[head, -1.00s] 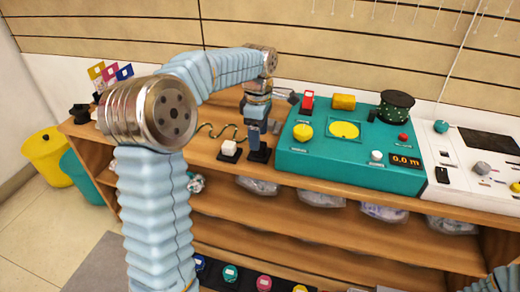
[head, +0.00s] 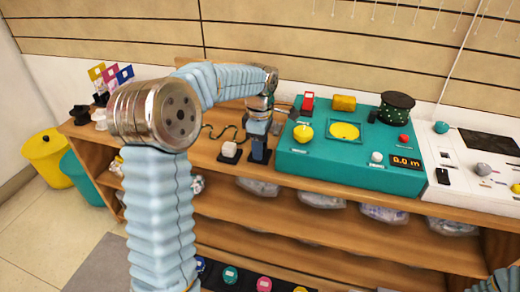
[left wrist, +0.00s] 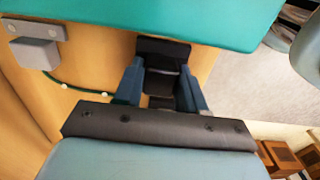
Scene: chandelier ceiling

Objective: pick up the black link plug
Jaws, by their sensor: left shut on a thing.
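My left gripper (head: 260,153) points down at the front of the wooden counter, just left of the teal console. In the left wrist view its two blue fingers (left wrist: 160,88) stand on either side of the black link plug (left wrist: 162,82) and are shut on it. A flat black piece (left wrist: 163,48) lies just beyond the plug, by the console's edge. In the head view the fingers largely hide the plug, and I cannot tell whether it is clear of the counter. Only a bit of my right arm shows at the lower right corner.
The teal console (head: 300,165) with knobs stands close right of the gripper. A white panel (head: 470,190) is farther right.

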